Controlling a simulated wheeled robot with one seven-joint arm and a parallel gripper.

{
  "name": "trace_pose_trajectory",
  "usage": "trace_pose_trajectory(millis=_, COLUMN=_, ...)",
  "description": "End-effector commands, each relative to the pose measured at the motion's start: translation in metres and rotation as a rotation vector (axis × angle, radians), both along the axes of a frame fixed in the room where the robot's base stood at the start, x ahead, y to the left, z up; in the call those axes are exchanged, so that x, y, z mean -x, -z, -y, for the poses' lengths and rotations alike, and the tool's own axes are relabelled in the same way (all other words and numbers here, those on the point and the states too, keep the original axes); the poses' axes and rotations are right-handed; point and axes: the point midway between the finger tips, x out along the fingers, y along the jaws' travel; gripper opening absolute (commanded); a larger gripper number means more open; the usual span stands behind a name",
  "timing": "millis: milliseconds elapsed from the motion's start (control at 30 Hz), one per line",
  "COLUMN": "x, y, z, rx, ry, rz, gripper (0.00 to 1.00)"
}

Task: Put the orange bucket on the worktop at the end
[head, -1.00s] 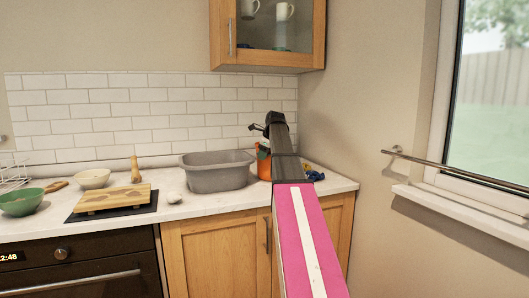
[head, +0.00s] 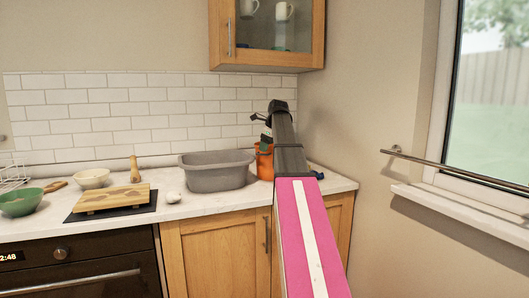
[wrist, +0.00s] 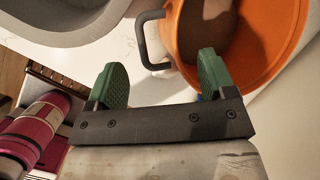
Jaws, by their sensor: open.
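The orange bucket (head: 264,166) stands on the worktop (head: 215,202), right of the grey basin and partly hidden behind my arm. In the wrist view the bucket (wrist: 285,35) fills the upper right, its open mouth and dark handle facing the camera. My gripper (wrist: 162,76) is open, with green fingers spread apart. Its right finger overlaps the bucket's rim in the picture, and its left finger is over the pale worktop. The handle shows above the gap between the fingers. I cannot tell whether a finger touches the bucket. In the head view my gripper (head: 266,132) is just above the bucket.
A grey basin (head: 216,178) stands close left of the bucket. A small blue item (head: 318,175) lies right of my arm, mostly hidden. A wooden board (head: 112,198), bowls and a pepper mill are farther left. The side wall bounds the worktop's right end.

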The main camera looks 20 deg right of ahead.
Motion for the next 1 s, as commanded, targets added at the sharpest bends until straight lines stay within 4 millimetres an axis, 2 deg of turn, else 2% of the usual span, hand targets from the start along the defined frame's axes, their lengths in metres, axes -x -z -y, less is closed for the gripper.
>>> trace_pose_trajectory(millis=33, x=0.004, y=-0.011, z=0.002, rx=0.001, ry=0.001, rz=0.003, gripper=0.77)
trace_pose_trajectory(millis=200, x=0.017, y=-0.037, z=0.005, rx=0.0, ry=-0.001, rz=0.003, gripper=0.77)
trace_pose_trajectory(millis=400, x=0.026, y=-0.057, z=0.008, rx=0.0, ry=0.0, rz=0.001, gripper=0.77)
trace_pose_trajectory(millis=833, x=0.029, y=-0.061, z=0.009, rx=0.0, ry=0.0, rz=0.0, gripper=0.77)
trace_pose_trajectory(millis=1000, x=0.029, y=-0.049, z=0.005, rx=0.012, ry=-0.027, rz=-0.003, gripper=0.77)
